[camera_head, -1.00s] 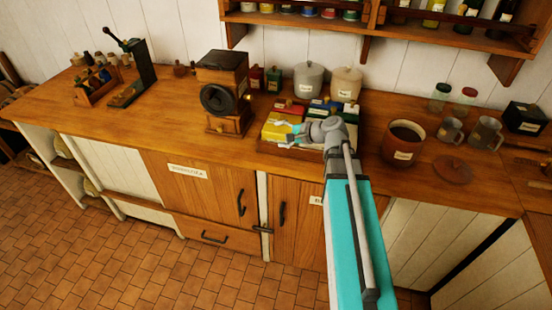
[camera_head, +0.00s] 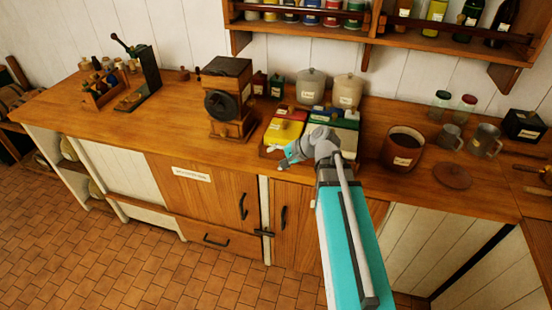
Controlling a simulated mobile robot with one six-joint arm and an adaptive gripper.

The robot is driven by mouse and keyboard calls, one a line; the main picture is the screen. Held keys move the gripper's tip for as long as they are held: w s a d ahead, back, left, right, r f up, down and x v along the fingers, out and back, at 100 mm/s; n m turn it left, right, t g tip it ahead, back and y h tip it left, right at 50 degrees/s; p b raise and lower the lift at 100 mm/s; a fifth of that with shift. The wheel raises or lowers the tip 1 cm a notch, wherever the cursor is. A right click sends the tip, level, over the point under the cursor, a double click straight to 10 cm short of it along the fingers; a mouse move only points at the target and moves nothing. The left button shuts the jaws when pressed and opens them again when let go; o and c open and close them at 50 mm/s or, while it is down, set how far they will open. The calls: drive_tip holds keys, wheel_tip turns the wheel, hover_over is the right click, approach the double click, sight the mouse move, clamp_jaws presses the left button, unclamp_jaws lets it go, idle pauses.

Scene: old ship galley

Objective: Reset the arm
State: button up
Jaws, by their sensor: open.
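My arm reaches up from the bottom of the head view, and my gripper (camera_head: 276,156) is at its far end. The gripper points left, at the front edge of the wooden box of packets. It is open, and I see nothing between its fingers. A yellow packet (camera_head: 284,131) lies in the box just behind the gripper. Dark and green packets (camera_head: 325,116) lie beside and behind it. My wrist covers the front right part of the box.
A coffee grinder (camera_head: 229,104) stands left of the box. Two lidded canisters (camera_head: 311,87) stand behind it. A brown pot (camera_head: 402,147), a round lid (camera_head: 452,176) and metal mugs (camera_head: 485,140) stand to the right. A shelf (camera_head: 300,33) hangs above. The left front counter (camera_head: 150,133) is clear.

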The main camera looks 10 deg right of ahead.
drive_tip(key=s+a+f+n+g+h, duration=0.1)
drive_tip(key=s+f+n+g+h, duration=0.5)
drive_tip(key=s, duration=0.5)
drive_tip(key=f+n+h, duration=0.1)
drive_tip(key=n+h, duration=0.1)
drive_tip(key=n, duration=0.1)
drive_tip(key=shift+s, duration=0.15)
